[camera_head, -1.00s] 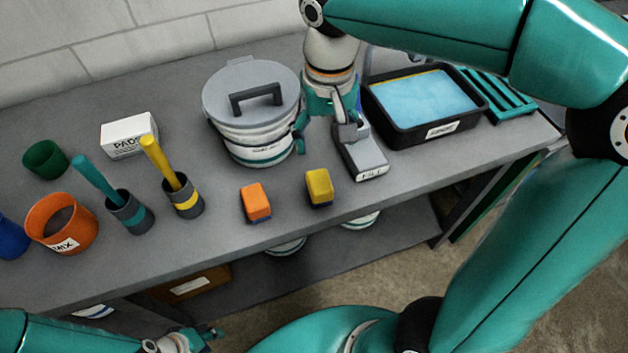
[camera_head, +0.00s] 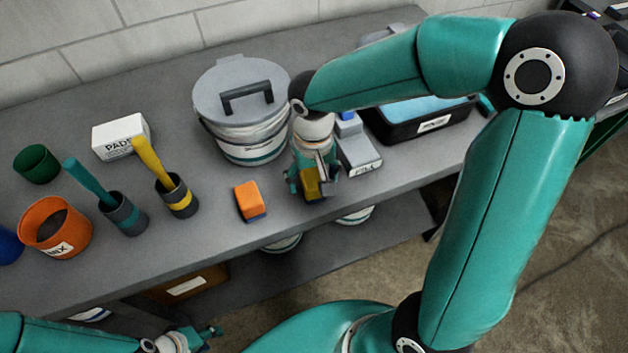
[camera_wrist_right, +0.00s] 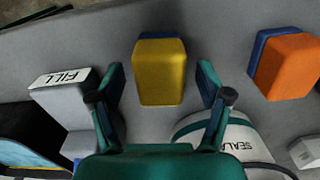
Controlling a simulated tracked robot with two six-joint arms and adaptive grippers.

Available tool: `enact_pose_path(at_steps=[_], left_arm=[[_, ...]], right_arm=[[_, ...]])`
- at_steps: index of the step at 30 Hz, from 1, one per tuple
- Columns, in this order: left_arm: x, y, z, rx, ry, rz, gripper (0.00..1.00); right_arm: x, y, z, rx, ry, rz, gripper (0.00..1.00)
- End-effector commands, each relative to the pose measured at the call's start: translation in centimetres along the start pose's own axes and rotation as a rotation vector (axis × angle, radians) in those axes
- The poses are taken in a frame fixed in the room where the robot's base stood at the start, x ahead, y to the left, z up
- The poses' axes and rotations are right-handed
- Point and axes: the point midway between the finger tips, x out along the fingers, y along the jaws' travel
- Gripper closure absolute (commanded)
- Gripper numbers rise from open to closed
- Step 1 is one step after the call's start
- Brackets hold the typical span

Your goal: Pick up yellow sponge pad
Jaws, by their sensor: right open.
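The yellow sponge pad (camera_head: 310,182) lies near the front edge of the grey bench, partly hidden by my right gripper (camera_head: 313,188) in the head view. In the right wrist view the yellow sponge pad (camera_wrist_right: 161,72) shows nearly whole, with a dark blue layer along its far edge. My right gripper (camera_wrist_right: 165,92) is open there, with one finger to each side of the pad's near end and gaps between. My left gripper (camera_head: 205,335) is at the bottom of the head view, away from the bench top; its finger opening is too small to tell.
An orange sponge pad (camera_head: 250,201) lies to the left of the yellow one. A lidded bucket (camera_head: 240,135) stands behind, and a grey block marked FILL (camera_head: 358,155) is to the right. A black tray (camera_head: 437,124) is farther right. Brush holders and cups stand at left.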

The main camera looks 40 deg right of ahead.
Motion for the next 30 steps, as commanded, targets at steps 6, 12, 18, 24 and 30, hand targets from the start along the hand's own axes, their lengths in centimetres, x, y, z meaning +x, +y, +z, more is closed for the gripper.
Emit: enact_pose_path(at_steps=[6,12,18,24,30], left_arm=[[-0.01,0.01,0.01,0.0,0.0,0.0,0.6],[0.0,0.0,0.01,0.0,0.0,0.0,0.6],[0.0,0.0,0.01,0.0,0.0,0.0,0.6],[-0.01,0.0,0.01,0.0,0.0,0.0,0.6],[-0.01,0.01,0.01,0.0,0.0,0.0,0.6]], right_arm=[[0.93,-0.04,0.0,0.0,0.001,-0.001,0.23],[0.9,-0.05,-0.01,-0.001,0.001,-0.001,0.36],[0.88,-0.06,-0.01,-0.001,0.001,-0.001,0.7],[0.87,-0.06,-0.01,-0.001,0.001,-0.001,0.88],[0.76,-0.05,-0.02,-0.001,0.001,-0.001,0.88]])
